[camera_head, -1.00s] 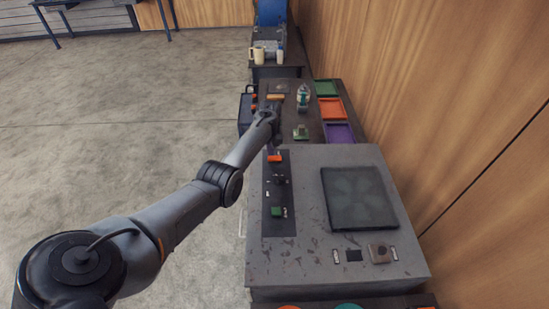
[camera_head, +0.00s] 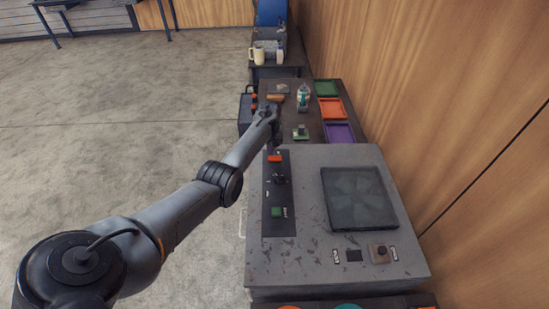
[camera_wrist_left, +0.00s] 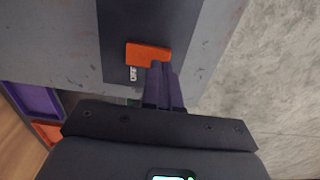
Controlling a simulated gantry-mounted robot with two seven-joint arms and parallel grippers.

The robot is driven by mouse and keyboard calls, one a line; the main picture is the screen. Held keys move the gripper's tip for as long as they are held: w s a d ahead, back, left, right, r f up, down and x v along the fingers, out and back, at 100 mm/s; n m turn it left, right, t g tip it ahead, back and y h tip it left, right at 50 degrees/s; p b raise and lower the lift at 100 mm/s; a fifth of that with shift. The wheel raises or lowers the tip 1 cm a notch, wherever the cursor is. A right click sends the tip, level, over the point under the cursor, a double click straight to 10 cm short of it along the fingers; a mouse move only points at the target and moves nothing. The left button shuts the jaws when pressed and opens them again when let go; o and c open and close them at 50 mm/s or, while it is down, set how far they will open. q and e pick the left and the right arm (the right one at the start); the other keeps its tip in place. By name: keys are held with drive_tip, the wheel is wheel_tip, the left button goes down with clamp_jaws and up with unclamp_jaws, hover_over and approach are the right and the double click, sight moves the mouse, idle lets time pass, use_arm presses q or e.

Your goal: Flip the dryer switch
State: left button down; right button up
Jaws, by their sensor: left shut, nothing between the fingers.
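The dryer (camera_head: 310,248) is a grey, scuffed box with a dark control strip (camera_head: 270,222) along its left side. An orange switch (camera_head: 275,158) sits at the far end of the strip. In the left wrist view the orange switch (camera_wrist_left: 148,54) is just ahead of my left gripper (camera_wrist_left: 160,68). The purple fingers are shut with nothing between them, and their tips are at the switch's edge. I cannot tell whether they touch it. In the head view my left gripper (camera_head: 274,146) is at the strip's far end. My right gripper is not in view.
A green button (camera_head: 277,211) and a black knob (camera_head: 279,179) are on the strip. A dark square panel (camera_head: 360,198) covers the dryer's right part. Behind stand a bottle (camera_head: 303,97) and green, orange and purple trays (camera_head: 340,132). A wooden wall bounds the right; open floor lies left.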

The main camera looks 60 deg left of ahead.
use_arm(q)
drive_tip(key=shift+f+b, duration=0.75)
drive_tip(key=shift+f, duration=0.2)
idle(0.6)
drive_tip(key=shift+r, duration=0.1)
wheel_tip(320, 180, up, 7)
drive_tip(key=p, duration=0.7)
idle(0.6)
